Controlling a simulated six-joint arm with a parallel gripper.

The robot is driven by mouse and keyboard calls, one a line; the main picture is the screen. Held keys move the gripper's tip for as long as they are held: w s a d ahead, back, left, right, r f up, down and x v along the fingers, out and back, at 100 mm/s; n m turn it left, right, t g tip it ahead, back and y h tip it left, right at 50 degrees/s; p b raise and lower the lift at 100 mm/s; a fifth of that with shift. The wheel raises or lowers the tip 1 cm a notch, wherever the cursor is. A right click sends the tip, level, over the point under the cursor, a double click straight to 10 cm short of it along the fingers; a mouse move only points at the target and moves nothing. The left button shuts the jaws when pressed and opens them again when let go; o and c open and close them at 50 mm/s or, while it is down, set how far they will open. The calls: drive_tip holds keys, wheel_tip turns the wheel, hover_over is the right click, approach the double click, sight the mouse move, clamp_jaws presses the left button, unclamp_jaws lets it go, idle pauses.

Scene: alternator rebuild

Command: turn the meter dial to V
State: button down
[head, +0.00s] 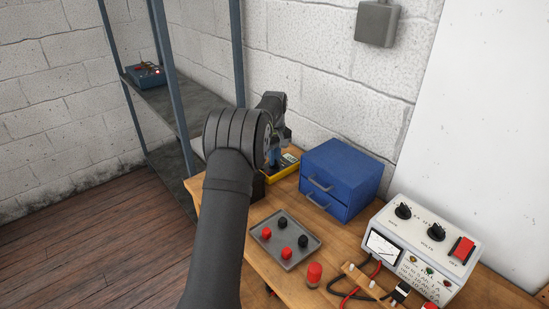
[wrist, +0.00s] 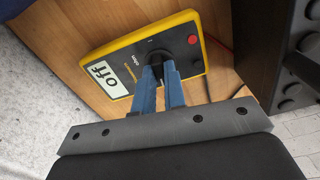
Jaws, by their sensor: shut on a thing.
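The meter is a yellow-edged unit with a dark face (wrist: 136,74). It lies on the wooden bench and its display reads "OFF" in the wrist view. In the head view the meter (head: 291,158) is partly hidden behind my arm. The meter dial (wrist: 155,57) is a black knob on its face, mostly covered by my fingers. My gripper (wrist: 161,70) has its two blue fingers shut on the dial. The dial's pointer and the V mark cannot be made out.
A blue drawer cabinet (head: 342,177) stands right of the meter. A grey tray (head: 268,255) with red and black caps lies nearer. A white test unit (head: 415,270) with knobs and leads stands at the right. A dark object with round studs (wrist: 285,60) is close beside the meter.

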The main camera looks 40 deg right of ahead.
drive_tip(key=m, duration=1)
drive_tip(key=shift+m, duration=0.3)
idle(0.4)
drive_tip(key=c, duration=1.5)
unclamp_jaws()
wheel_tip(320, 180, up, 18)
drive_tip(key=shift+f, duration=0.25)
drive_tip(key=shift+f, duration=0.15)
